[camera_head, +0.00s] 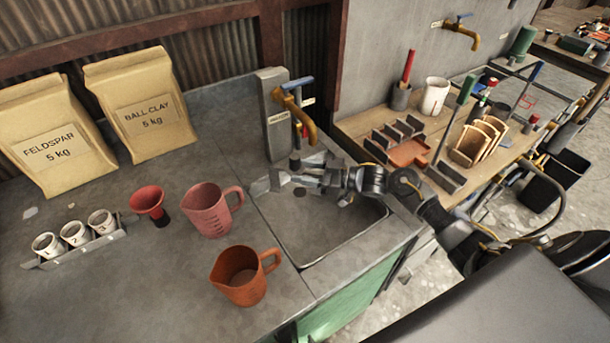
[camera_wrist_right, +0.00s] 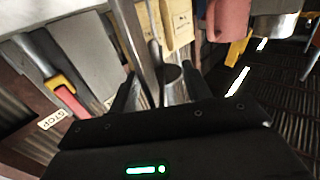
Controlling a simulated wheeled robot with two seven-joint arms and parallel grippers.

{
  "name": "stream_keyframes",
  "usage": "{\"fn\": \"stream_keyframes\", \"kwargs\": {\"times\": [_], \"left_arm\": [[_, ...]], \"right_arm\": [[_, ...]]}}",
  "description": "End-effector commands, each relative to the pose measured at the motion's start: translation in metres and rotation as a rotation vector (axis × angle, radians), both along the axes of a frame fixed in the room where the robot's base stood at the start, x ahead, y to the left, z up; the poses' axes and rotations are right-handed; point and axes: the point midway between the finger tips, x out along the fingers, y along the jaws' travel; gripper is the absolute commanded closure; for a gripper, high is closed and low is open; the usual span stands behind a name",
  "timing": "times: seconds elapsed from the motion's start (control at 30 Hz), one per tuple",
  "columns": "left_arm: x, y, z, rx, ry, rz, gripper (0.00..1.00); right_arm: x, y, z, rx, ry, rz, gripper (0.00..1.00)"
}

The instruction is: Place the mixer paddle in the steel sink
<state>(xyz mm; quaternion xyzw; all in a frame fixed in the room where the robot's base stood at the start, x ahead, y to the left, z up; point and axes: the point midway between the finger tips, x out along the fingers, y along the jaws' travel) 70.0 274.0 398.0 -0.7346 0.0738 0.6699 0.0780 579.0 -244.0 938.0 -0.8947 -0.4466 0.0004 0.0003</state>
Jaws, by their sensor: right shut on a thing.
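The steel sink (camera_head: 330,230) is set into the grey counter at the middle of the head view. My right gripper (camera_head: 285,179) is over the back left part of the sink, below the tap. It is shut on the mixer paddle, which is mostly hidden by the jaws. A dark upright piece (camera_head: 295,162), which looks like part of the paddle, stands above the jaws. In the right wrist view, a grey metal rod (camera_wrist_right: 132,40) runs between the fingers of the right gripper (camera_wrist_right: 160,92). I cannot tell whether the paddle touches the sink. My left gripper is out of view.
An orange tap (camera_head: 306,125) with a blue lever on a grey post stands close behind the gripper. A pink jug (camera_head: 208,213) and an orange jug (camera_head: 240,280) stand left of the sink. A wooden tool bench is right.

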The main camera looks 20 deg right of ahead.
Motion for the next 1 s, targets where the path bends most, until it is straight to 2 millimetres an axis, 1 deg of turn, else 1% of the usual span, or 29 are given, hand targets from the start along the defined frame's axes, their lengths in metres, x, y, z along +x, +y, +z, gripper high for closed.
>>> {"fn": "stream_keyframes", "kwargs": {"times": [0.1,0.2,0.43,0.83,0.97,1.0], "left_arm": [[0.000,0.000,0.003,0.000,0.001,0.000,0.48],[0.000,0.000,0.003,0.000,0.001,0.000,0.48],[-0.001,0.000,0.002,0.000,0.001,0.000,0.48],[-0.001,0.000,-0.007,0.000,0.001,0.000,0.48],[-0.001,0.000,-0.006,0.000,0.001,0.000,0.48],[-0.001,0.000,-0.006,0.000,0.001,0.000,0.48]], "right_arm": [[0.001,0.000,-0.014,0.002,0.000,-0.001,0.88],[0.001,0.000,-0.019,0.001,-0.002,-0.001,0.88],[0.001,0.000,-0.020,0.001,-0.003,-0.001,0.88],[0.000,0.000,-0.032,0.002,-0.003,0.000,0.88],[0.000,0.000,-0.031,0.001,-0.003,0.000,0.88],[0.000,0.000,-0.033,0.000,0.000,0.000,0.48]]}}
